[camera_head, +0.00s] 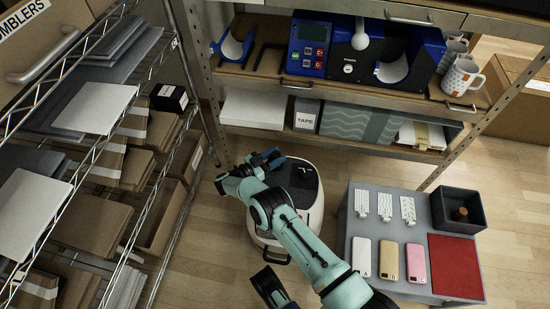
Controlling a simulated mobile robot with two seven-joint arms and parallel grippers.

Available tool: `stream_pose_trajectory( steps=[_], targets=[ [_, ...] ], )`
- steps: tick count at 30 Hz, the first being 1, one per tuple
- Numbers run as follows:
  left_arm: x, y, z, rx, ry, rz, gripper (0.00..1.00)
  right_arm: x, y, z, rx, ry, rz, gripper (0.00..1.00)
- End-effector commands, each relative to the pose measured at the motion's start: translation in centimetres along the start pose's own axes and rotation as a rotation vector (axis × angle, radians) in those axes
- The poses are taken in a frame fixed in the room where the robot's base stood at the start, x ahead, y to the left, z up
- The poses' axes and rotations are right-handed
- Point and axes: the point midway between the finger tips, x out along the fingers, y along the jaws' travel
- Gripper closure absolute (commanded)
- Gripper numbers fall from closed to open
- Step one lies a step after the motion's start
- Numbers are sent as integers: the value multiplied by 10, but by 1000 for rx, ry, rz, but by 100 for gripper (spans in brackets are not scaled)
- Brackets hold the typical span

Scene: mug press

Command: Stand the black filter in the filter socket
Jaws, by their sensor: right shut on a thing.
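My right gripper (266,158) is at the far end of the pale green arm, over the back left of a white rounded unit on the floor (315,219). It is shut on a small dark piece, which I take for the black filter; the fingers and wrist hide most of it. The unit has a dark top panel (306,173). I cannot make out the filter socket, as my arm covers part of the unit. A black gripper part, which I take for my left gripper (268,284), shows at the bottom edge; its jaws are unclear.
A wire rack (150,165) with boxes stands on the left. Behind is a shelf unit with a blue press (365,50), mugs (462,76) and a tape box (305,118). A grey table (347,235) with phone cases and a dark bin (457,194) stands right.

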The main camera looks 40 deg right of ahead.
Motion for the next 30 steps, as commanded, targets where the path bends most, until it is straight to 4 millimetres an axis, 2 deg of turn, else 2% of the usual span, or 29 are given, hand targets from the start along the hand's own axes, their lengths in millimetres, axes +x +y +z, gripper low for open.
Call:
stream_pose_trajectory(
  steps=[17, 18, 19, 20, 30],
  targets=[
    [1, -1, 2, -1, -6, -3, 57, 0, 0, 11, 0, 0, 0, 91],
    [1, -1, 1, -1, -6, -3, 57, 0, 0, 10, 0, 0, 0, 48],
    [1, -1, 1, -1, -6, -2, 57, 0, 0, 10, 0, 0, 0, 38],
    [1, -1, 1, -1, -6, -2, 57, 0, 0, 10, 0, 0, 0, 35],
    [1, -1, 1, -1, -6, -2, 57, 0, -1, 7, 2, 0, 0, 35]
  ],
)
